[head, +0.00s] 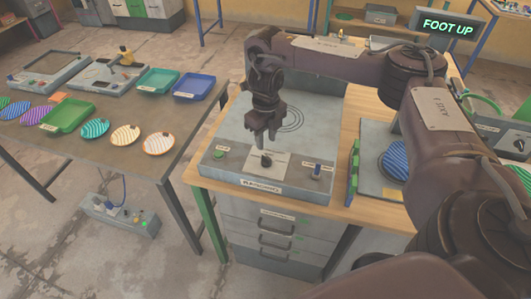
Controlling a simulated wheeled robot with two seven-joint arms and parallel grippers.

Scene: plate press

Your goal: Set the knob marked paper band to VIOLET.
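A dark round knob (266,160) sits on a pale label plate on the sloped front panel of the grey press (225,177). The print around it is too small to read, so I cannot tell its marking or setting. My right gripper (265,139) points straight down just above and behind this knob in the picture. Its two fingers look slightly apart with nothing between them, and the knob shows below their tips. My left gripper is not in view.
A sign (448,25) reads FOOT UP. Patterned plates and trays lie on the left table (92,165). A control box (121,214) is on the floor. A blue striped plate (396,160) is at right.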

